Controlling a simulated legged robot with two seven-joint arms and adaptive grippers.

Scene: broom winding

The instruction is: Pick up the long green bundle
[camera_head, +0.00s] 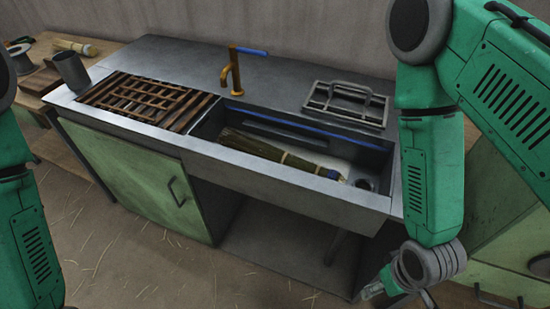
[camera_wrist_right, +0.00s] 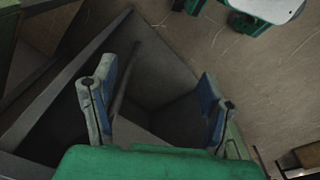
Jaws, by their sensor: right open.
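The long green bundle (camera_head: 262,149) lies in the sink basin, slanting from upper left to lower right. Its dark green-brown stalks are bound with a pale band, and its right end is pale with a bluish tip. My right gripper (camera_head: 388,284) hangs low in front of the counter's right end, below the sink rim and apart from the bundle. In the right wrist view my right gripper (camera_wrist_right: 156,92) has its two fingers wide apart with nothing between them. My left arm shows at the left edge, but its gripper is out of view.
The sink (camera_head: 300,182) has a raised front rim. A brass faucet (camera_head: 234,72) stands behind it, a slatted wooden rack (camera_head: 145,98) lies left, and a metal rack (camera_head: 346,104) lies behind right. A grey cup (camera_head: 72,72) stands at the counter's left end.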

